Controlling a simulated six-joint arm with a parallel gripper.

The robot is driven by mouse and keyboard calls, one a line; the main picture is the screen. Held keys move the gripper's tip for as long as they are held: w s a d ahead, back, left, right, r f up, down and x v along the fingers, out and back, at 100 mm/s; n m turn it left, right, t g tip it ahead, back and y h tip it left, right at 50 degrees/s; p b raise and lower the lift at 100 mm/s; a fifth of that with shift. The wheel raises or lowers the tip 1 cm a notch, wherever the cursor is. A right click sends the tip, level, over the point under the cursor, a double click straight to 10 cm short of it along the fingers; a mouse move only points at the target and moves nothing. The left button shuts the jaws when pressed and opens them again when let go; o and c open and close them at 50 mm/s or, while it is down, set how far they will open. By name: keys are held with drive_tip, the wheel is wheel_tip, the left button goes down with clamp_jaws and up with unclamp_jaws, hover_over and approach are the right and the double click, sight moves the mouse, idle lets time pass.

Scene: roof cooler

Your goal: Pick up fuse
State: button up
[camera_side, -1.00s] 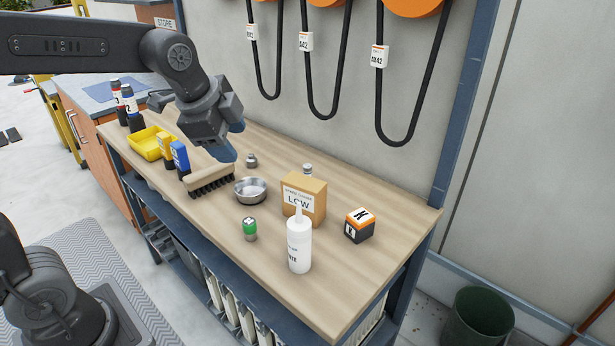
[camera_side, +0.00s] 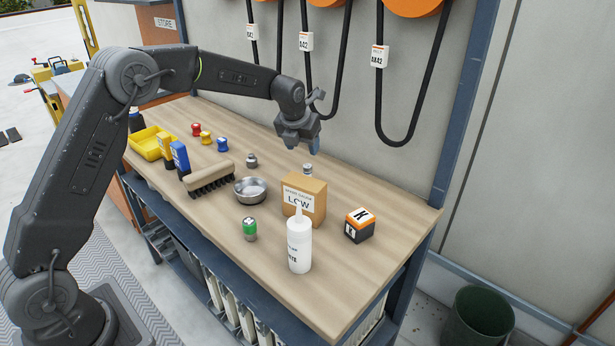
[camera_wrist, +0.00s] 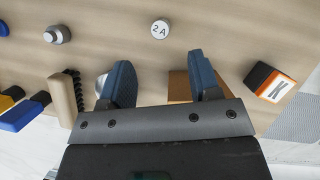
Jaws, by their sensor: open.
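A small fuse (camera_side: 307,169) stands on the workbench just behind the cardboard box. Only its upper part shows in the side view. In the wrist view the fuse (camera_wrist: 160,29) shows its pale round top marked "2 A", ahead of the fingertips and roughly centred between them. My gripper (camera_side: 314,148) hangs above the back of the bench, just above the fuse in the side view. In the wrist view my gripper (camera_wrist: 160,64) is open, with its two blue-padded fingers spread and nothing between the tips.
The cardboard box (camera_side: 316,190) marked "LOW", a white bottle (camera_side: 299,250) and a black-orange K box (camera_side: 359,225) stand nearby. A metal bowl (camera_side: 250,190), a brush (camera_side: 208,178), a green-topped canister (camera_side: 250,229) and a grey knob (camera_side: 252,160) lie further left. Belts hang behind.

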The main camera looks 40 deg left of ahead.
sight(308, 174)
drive_tip(key=x, duration=0.7)
drive_tip(key=shift+s, duration=0.1)
drive_tip(key=shift+s+x, duration=0.2)
drive_tip(key=shift+x, duration=1.15)
drive_tip(key=shift+s+x, duration=0.2)
drive_tip(key=shift+x, duration=1.2)
drive_tip(key=shift+d+f, duration=0.1)
drive_tip(key=c, duration=1)
